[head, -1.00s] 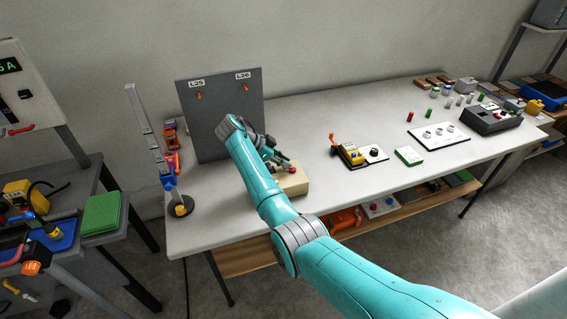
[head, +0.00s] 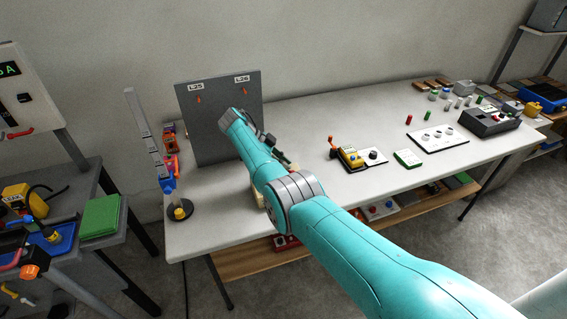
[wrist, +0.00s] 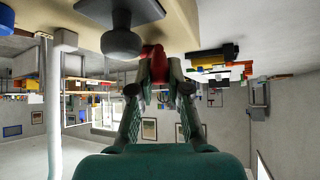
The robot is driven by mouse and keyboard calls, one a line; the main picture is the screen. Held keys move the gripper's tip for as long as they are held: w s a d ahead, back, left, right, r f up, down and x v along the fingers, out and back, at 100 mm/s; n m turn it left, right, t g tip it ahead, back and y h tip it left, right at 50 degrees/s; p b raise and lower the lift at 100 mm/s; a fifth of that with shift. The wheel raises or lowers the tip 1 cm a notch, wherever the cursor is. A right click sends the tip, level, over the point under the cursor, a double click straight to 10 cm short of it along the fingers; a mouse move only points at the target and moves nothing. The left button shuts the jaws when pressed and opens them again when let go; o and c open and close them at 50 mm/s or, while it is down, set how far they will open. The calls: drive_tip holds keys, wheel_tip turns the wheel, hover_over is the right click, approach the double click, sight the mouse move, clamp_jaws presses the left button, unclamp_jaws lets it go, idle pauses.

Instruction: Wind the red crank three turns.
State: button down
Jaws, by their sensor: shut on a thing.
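In the wrist view my gripper (wrist: 156,68) is shut on the red crank knob (wrist: 152,52), with a finger on each side of it. A dark grey rounded part (wrist: 121,42) is beside the knob, below the pale beige crank box (wrist: 40,60) in this view. In the head view my arm covers most of the box, and only a small pale piece (head: 258,197) shows beside it. My gripper (head: 281,158) is partly hidden behind my arm there. The red knob is hidden in the head view, so the crank's angle cannot be told from it.
A grey upright panel (head: 190,120) with two orange hooks stands behind my gripper. A jointed stand with a round dark base (head: 180,212) is on the left. A yellow device (head: 350,157) sits to the right. White tabletop (head: 300,120) lies clear between.

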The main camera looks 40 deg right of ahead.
drive_tip(key=shift+s+f, duration=0.1)
drive_tip(key=shift+f, duration=0.05)
drive_tip(key=c, duration=1.1)
unclamp_jaws()
drive_tip(key=shift+a+n, duration=0.1)
drive_tip(key=shift+n, duration=0.3)
